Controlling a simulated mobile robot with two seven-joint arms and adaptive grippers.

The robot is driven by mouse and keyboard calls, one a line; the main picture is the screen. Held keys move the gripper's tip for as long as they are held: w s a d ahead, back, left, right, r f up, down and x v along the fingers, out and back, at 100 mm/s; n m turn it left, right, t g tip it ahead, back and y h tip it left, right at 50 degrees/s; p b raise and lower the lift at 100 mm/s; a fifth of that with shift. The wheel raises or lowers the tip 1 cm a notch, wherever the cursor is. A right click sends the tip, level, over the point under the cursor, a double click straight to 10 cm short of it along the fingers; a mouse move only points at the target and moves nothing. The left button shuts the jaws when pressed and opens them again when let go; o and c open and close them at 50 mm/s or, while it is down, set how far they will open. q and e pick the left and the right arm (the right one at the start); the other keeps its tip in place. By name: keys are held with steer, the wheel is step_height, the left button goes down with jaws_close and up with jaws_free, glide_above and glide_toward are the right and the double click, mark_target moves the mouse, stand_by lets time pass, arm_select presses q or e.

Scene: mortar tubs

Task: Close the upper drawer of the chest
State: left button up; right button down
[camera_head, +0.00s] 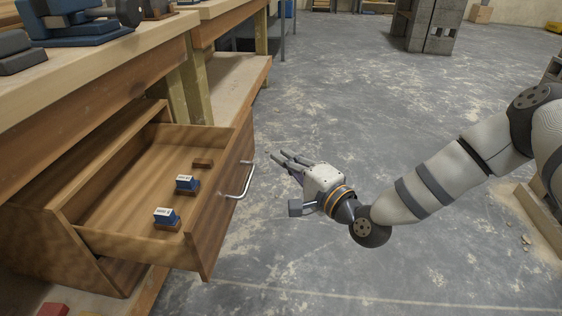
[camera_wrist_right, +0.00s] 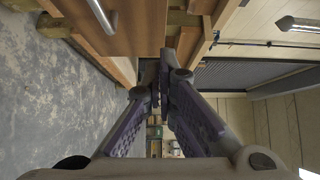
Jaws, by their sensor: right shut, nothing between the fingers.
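The upper drawer (camera_head: 125,165) of the wooden chest (camera_head: 60,250) is pulled well out under the workbench at left in the head view. Its front panel (camera_head: 222,205) carries a curved metal handle (camera_head: 240,185). In the right wrist view, the drawer front (camera_wrist_right: 135,25) and the handle (camera_wrist_right: 102,16) show at the top. My right gripper (camera_head: 279,156) is shut and empty, just right of the handle, with a visible gap to it. Its fingers (camera_wrist_right: 160,78) meet in the right wrist view. My left gripper is not in view.
Two blue items with white labels (camera_head: 186,183) (camera_head: 167,217) and a small brown block (camera_head: 203,163) lie in the drawer. The workbench (camera_head: 100,75) overhangs the chest. Grey concrete blocks (camera_head: 428,25) stand far back. The floor (camera_head: 350,120) right of the drawer is clear.

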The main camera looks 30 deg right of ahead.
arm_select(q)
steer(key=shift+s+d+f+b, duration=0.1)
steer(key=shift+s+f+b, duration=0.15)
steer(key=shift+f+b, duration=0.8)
arm_select(e)
steer(key=shift+w+a+f, duration=0.1)
steer(key=shift+w+a, duration=0.65)
steer(key=shift+w, duration=0.6)
steer(key=shift+w+a+r, duration=0.1)
steer(key=shift+w+a, duration=0.65)
steer(key=shift+w, duration=0.65)
steer(key=shift+w+a+f, duration=0.1)
steer(key=shift+w+a, duration=0.65)
steer(key=shift+w, duration=0.6)
